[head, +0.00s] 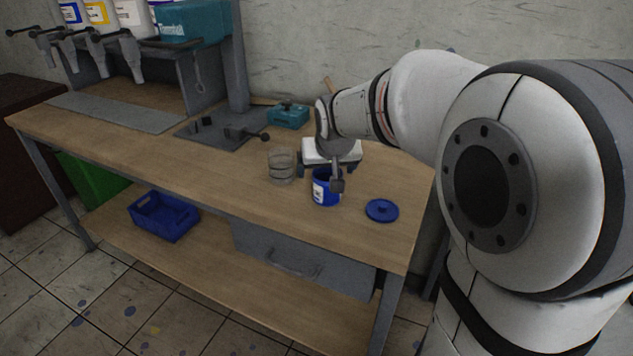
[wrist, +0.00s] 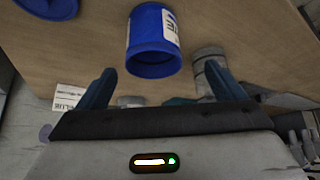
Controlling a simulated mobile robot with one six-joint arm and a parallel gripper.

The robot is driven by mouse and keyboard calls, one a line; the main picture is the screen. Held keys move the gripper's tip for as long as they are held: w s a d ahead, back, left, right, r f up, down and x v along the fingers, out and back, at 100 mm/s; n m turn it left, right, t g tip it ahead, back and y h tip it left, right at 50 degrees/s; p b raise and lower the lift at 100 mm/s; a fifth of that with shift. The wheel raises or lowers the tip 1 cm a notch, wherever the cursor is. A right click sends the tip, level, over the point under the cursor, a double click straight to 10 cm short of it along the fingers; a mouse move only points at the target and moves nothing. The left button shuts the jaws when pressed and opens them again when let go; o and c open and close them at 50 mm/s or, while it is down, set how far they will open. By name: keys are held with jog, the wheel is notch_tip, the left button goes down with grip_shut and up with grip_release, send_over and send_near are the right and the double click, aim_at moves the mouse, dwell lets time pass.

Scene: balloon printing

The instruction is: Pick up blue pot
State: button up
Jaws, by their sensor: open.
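The blue pot (head: 325,190) with a white label stands upright on the wooden workbench, near its front right part; its lid lies apart from it. In the wrist view the pot (wrist: 150,42) shows at upper middle, beyond and between my fingers. My gripper (head: 338,180) is right at the pot in the head view and partly covers it. In the wrist view my gripper (wrist: 158,88) is open with nothing between its fingers. I cannot tell whether a finger touches the pot.
A blue lid (head: 382,210) lies right of the pot. A clear glass jar (head: 281,166) stands to its left. A teal box (head: 288,115) and a grey press base (head: 222,130) are farther back. The bench's front left is clear.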

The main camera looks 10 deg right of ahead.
aim_at(326, 179)
jog(key=x, duration=0.5)
jog(key=d+x, duration=0.1)
jog(key=x, duration=0.1)
jog(key=shift+w+f, duration=0.15)
jog(key=c, duration=1.1)
jog(key=shift+a, duration=0.1)
